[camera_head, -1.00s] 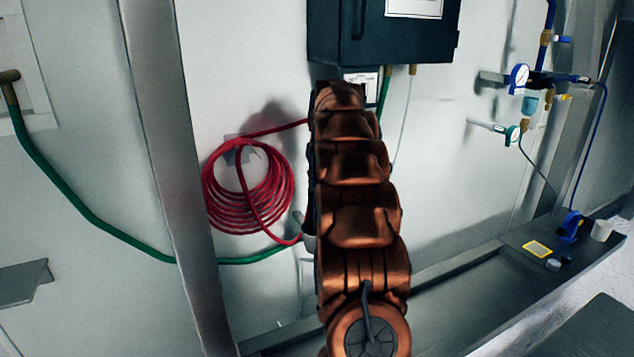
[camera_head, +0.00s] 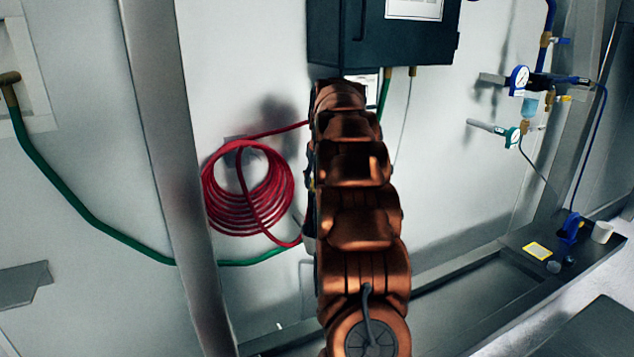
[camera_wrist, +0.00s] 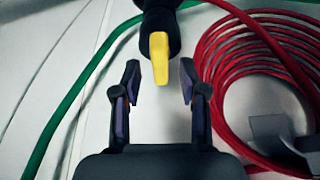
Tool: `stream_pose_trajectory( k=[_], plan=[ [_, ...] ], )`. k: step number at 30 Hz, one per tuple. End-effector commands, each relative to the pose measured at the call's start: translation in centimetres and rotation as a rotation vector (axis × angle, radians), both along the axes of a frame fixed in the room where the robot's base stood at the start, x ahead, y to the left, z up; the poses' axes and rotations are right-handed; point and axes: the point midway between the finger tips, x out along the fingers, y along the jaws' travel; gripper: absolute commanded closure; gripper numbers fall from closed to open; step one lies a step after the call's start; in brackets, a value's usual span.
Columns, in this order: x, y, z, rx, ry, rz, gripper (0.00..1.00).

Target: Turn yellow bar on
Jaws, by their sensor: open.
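The yellow bar (camera_wrist: 160,58) shows in the wrist view, hanging from a dark round fitting (camera_wrist: 160,22) at the top centre. My gripper (camera_wrist: 160,72) is open in the wrist view. Its two dark fingers are on either side of the bar's lower end, with a gap on both sides and no contact that I can see. In the head view my own arm hides the bar and the gripper.
A coiled red hose (camera_head: 248,190) hangs on the wall left of my arm, and it is on the right in the wrist view. A green hose (camera_head: 95,218) runs along the wall. A dark cabinet (camera_head: 425,38) is above. Gauges (camera_head: 520,80) are at the right.

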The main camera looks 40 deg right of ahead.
Motion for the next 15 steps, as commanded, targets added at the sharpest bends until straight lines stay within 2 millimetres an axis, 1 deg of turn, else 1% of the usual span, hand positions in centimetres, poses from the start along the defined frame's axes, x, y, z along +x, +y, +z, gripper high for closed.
stream_pose_trajectory(
  k=[12, 15],
  plan=[
    [-2.5, 1.3, 7.2, -0.003, -0.004, 0.000, 0.57],
    [-3.0, 1.6, 8.4, -0.002, -0.004, 0.000, 0.57]
  ],
)
